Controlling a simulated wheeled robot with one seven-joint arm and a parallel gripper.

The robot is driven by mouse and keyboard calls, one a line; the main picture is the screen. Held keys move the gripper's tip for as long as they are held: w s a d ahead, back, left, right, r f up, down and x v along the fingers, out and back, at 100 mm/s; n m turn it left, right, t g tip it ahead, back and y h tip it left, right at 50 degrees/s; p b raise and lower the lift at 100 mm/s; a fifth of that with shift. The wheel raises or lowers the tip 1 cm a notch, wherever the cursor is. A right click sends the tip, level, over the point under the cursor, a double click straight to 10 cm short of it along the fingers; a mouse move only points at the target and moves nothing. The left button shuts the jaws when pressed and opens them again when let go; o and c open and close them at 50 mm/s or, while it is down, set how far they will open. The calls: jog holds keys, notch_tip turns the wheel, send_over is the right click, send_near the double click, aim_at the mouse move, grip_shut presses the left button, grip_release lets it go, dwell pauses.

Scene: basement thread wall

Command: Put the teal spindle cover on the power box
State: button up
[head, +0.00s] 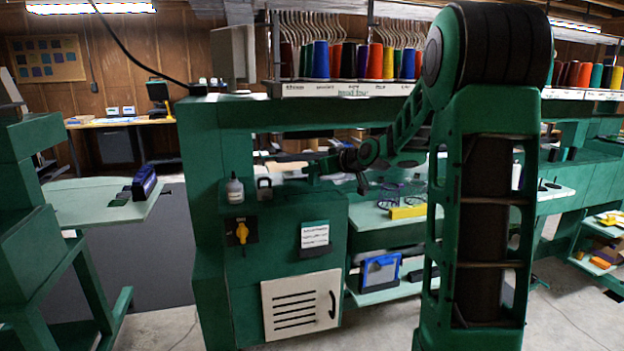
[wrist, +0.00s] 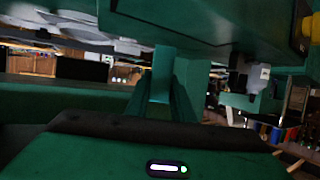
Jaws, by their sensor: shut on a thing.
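The power box (head: 331,232) is the green cabinet section with a yellow rotary switch (head: 242,232) and a white label card on its front. A white bottle (head: 235,191) and a small dark lock-shaped item (head: 264,189) stand on its top, toward the left. My gripper (head: 313,172) is above the right part of that top, small and dark in the head view. In the wrist view, my gripper (wrist: 160,95) is shut on a flat teal piece, which I take as the teal spindle cover (wrist: 164,62). Its lower part is hidden between the fingers.
A green upright (head: 205,170) stands left of the power box. A shelf with a yellow block (head: 408,212) is to the right. My own arm hides part of the right side.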

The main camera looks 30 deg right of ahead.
jog(key=shift+f, duration=1.15)
jog(key=shift+f, duration=0.1)
jog(key=o, duration=1)
jog(key=shift+s, duration=0.1)
jog(key=v, duration=1.2)
